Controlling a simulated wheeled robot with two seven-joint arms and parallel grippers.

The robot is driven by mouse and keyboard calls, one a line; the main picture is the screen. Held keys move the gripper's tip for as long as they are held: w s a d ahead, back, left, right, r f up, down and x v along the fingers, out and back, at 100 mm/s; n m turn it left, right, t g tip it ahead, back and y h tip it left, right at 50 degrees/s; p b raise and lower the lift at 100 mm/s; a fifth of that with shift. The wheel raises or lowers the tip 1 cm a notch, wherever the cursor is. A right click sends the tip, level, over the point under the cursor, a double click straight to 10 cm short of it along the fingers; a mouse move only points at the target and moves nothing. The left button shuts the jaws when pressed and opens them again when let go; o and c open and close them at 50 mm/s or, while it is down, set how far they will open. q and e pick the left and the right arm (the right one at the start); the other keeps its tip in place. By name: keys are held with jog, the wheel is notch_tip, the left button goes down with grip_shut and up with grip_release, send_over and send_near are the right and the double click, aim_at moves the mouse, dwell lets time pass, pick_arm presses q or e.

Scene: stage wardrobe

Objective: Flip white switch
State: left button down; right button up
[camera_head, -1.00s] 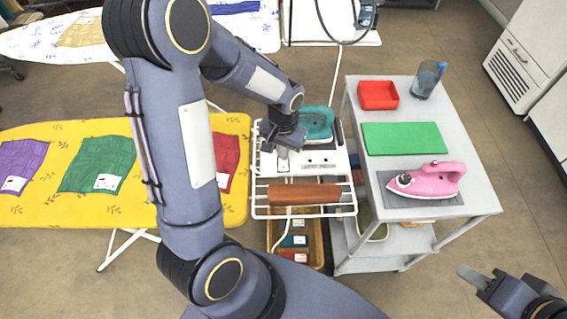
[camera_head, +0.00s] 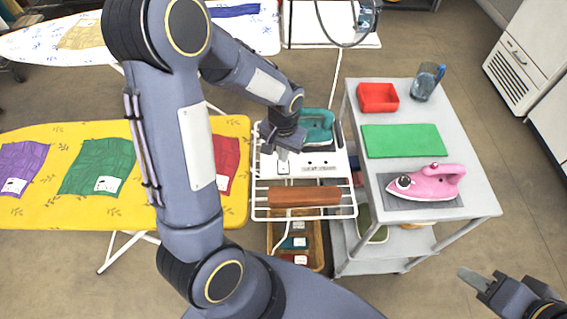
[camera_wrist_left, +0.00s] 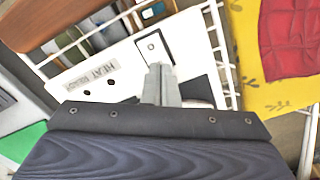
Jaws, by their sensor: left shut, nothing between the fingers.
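A white panel (camera_head: 322,168) with dark holes and lettering sits on the white wire rack between the yellow ironing board and the grey cart. The panel also shows in the left wrist view (camera_wrist_left: 110,78), where the word HEAT is readable. My left gripper (camera_head: 283,153) is over this end of the panel, fingers shut and empty. In the left wrist view its fingertips (camera_wrist_left: 160,70) are at the plate's lower edge; contact cannot be told. My right gripper (camera_head: 472,279) is away at the lower right.
A teal iron (camera_head: 318,124) stands behind the panel, and a brown block (camera_head: 304,196) lies on the rack in front.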

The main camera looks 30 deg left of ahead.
pick_arm(q)
jog(key=shift+r+p, duration=2)
jog(key=shift+r, duration=0.9)
jog(key=s+d+r+t+h, duration=0.2)
jog(key=s+r, duration=0.5)
jog(key=s, duration=0.1)
jog(key=s+d+r+n+t+h, duration=0.1)
jog(key=s+d+r+t, duration=0.1)
jog(key=s+r, duration=0.6)
jog(key=shift+s+t+h, duration=0.4)
jog(key=shift+s+t, duration=0.05)
jog(key=shift+t, duration=0.35)
jog(key=shift+d, duration=0.1)
